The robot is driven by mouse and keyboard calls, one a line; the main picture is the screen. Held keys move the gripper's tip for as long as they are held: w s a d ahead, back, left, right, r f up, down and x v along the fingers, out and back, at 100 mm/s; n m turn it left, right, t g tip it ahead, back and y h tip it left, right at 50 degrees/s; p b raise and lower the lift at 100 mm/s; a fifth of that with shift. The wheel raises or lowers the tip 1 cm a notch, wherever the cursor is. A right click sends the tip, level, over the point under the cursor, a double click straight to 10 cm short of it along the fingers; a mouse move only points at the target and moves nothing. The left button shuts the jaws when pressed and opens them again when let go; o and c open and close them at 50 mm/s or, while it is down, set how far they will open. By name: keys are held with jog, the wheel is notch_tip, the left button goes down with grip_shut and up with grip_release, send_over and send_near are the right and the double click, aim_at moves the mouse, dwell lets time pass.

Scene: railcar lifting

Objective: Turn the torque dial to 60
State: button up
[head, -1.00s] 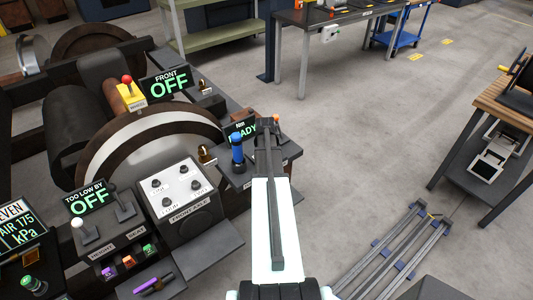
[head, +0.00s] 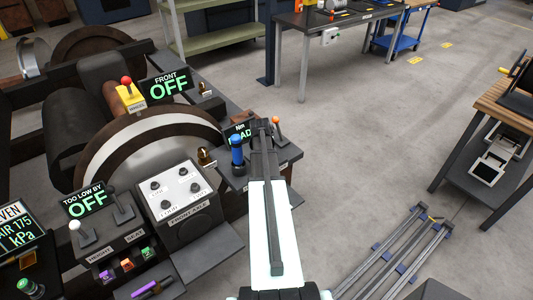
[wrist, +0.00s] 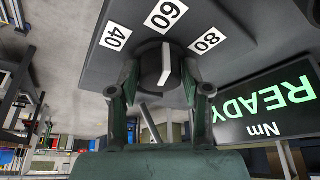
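The torque dial (wrist: 165,65) is a dark round knob with a white pointer line, on a dark panel in the wrist view. White labels 40 (wrist: 115,37), 60 (wrist: 166,15) and 80 (wrist: 207,41) surround it, upside down in this view. The pointer lies roughly in line with the 60. My gripper (wrist: 160,84) has one finger on each side of the knob, very close to it. I cannot tell whether the fingers touch it. The Nm display (wrist: 268,103) beside the dial reads READY. In the head view, my gripper (head: 262,124) hides the dial.
The front axle box (head: 183,200) is further left. Open floor lies to the right, with metal rails (head: 395,255) on it.

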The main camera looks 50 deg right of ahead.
aim_at(237, 190)
jog(key=shift+o, duration=0.4)
jog(key=v, duration=1.2)
jog(key=a+f+n+p, duration=0.1)
jog(key=a+f, duration=0.3)
jog(key=a, duration=0.2)
jog(key=a+f+n+g+y+p, duration=0.1)
jog(key=a+f+n, duration=0.1)
jog(key=a+f, duration=0.2)
jog(key=a+f+n+y+p, duration=0.1)
jog(key=a+f, duration=0.3)
jog(key=a, duration=0.3)
jog(key=shift+s+a+f+p, duration=0.15)
jog(key=shift+a+f+p, duration=0.15)
jog(key=shift+f, duration=0.1)
jog(key=s+a+f+n+g+y+p, duration=0.1)
jog(key=s+a+f+n, duration=0.1)
jog(key=a+f, duration=0.35)
jog(key=s+a+f+n+g+y+p, duration=0.1)
jog(key=s+a+f+n+p, duration=0.1)
jog(key=a, duration=0.7)
jog(key=s+a+f+n+g+p, duration=0.2)
jog(key=s+a+n, duration=0.1)
jog(key=s+a, duration=0.7)
jog(key=s+a+f+n+g+p, duration=0.2)
jog(key=s+a+f+n+g, duration=0.1)
jog(key=s+a, duration=0.6)
jog(key=shift+s+a+p, duration=0.35)
jog(key=shift+s+p, duration=0.05)
jog(key=shift+s, duration=0.6)
